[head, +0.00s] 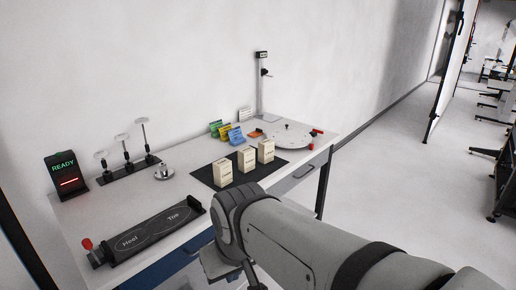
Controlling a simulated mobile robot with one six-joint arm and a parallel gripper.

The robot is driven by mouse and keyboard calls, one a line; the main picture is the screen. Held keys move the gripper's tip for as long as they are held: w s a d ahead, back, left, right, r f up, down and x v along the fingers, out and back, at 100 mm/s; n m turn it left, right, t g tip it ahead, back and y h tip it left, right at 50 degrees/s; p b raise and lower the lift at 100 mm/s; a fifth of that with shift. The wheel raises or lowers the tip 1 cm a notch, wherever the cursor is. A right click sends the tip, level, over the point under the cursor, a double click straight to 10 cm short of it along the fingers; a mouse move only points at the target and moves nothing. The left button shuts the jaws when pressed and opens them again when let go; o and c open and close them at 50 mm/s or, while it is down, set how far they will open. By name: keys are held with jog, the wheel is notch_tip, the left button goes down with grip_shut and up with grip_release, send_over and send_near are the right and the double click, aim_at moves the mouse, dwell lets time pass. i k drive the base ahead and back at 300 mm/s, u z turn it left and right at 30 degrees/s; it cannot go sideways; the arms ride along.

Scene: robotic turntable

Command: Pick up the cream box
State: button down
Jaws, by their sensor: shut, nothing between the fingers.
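Three cream boxes stand upright in a row on a dark mat (207,176) on the table: the left box (222,174), the middle box (246,159) and the right box (266,151). They look alike, with small dark print too small to read. My arm reaches in from the lower right, and its bend is in front of the mat's near edge. The fingers of my gripper do not show; they are hidden or out of frame. No box is visibly held.
Coloured cards (235,134) stand behind the mat. A READY display (65,172), disc stands (127,158) and a Heel/Toe pedal (150,232) are left.

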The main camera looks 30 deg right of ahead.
aim_at(266, 147)
jog(key=z, duration=0.85)
jog(key=i, duration=1)
jog(key=u, duration=5.6)
jog(key=i, duration=0.1)
jog(key=z, duration=2)
